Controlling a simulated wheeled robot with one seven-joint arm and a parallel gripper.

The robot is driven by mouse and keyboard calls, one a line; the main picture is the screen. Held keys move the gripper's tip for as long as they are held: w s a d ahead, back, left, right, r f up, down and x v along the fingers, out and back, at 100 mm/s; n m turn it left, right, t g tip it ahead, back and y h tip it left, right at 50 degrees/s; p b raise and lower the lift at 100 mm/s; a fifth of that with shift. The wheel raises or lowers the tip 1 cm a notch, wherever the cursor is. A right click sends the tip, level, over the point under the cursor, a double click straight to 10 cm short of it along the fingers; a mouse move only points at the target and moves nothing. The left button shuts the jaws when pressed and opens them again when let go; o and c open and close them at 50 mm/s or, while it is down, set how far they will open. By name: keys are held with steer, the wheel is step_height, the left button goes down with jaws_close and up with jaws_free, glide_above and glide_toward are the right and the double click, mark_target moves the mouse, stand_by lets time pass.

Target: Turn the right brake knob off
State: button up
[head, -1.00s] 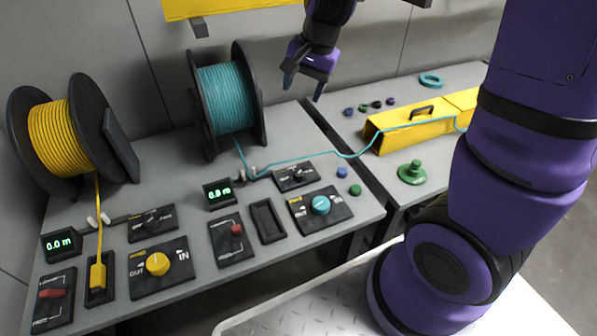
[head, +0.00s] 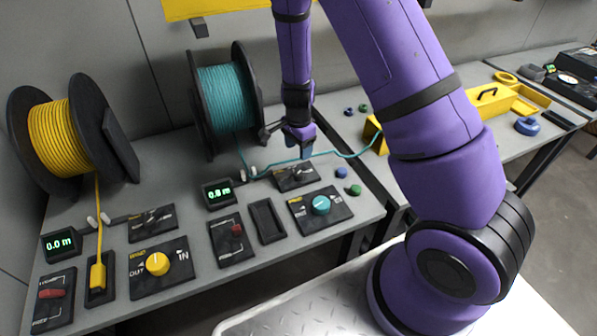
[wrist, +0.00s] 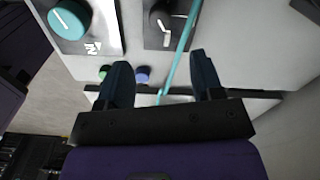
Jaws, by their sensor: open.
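The right brake knob (wrist: 161,21) is a small black knob on a dark panel at the top of the wrist view. My gripper (head: 304,153) hangs above the back of this panel, pointing down. In the wrist view my gripper (wrist: 163,70) has its two dark blue fingers spread with nothing held, and the knob lies beyond the fingertips, apart from them. The head view does not show the knob clearly.
A teal cable (wrist: 180,50) runs past the knob and between the fingers in the wrist view. The teal dial (head: 321,205), a red switch (head: 237,230) and green and blue buttons (head: 354,189) sit nearby. The teal spool (head: 226,98) stands behind left.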

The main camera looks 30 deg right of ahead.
mark_target(299, 173)
step_height(299, 173, down, 10)
steer(key=shift+f, duration=0.2)
stand_by(0.4)
steer(key=c, duration=0.9)
